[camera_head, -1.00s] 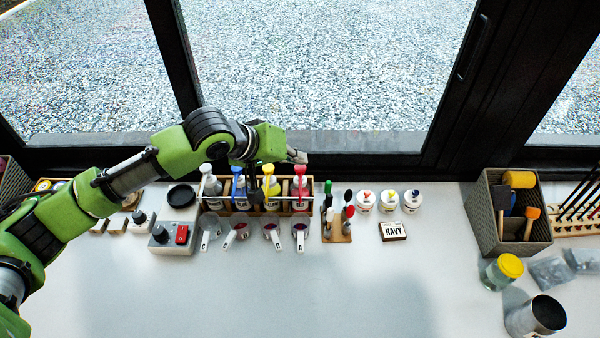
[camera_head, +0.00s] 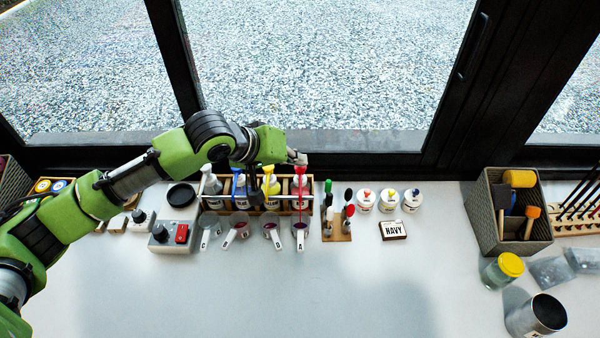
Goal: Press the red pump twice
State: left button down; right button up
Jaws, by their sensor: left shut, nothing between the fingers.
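The red pump (camera_head: 300,170) tops the rightmost bottle in a wooden rack (camera_head: 311,203) at the back of the table. A thin red streak shows below its head, down toward a small handled cup (camera_head: 300,230) in front that holds dark red. My left arm reaches in from the left above the rack. My left gripper (camera_head: 299,158) is shut and empty, right at the top of the red pump's head; contact is hard to make out. My right gripper is not in view.
Yellow (camera_head: 267,171) and blue (camera_head: 237,176) pumps stand left of the red one. Lidded jars (camera_head: 389,200) and a NAVY block (camera_head: 393,230) lie right.

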aim_at(298, 168)
pick_arm(q)
jog(key=shift+f, duration=0.55)
dwell(0.4)
jog(key=shift+r+p, duration=1.35)
jog(key=shift+p, duration=0.05)
jog(key=shift+r+p, duration=0.4)
jog(key=shift+p, duration=0.05)
notch_tip(298, 168, up, 5)
jog(key=p, duration=0.6)
jog(key=shift+r, duration=0.15)
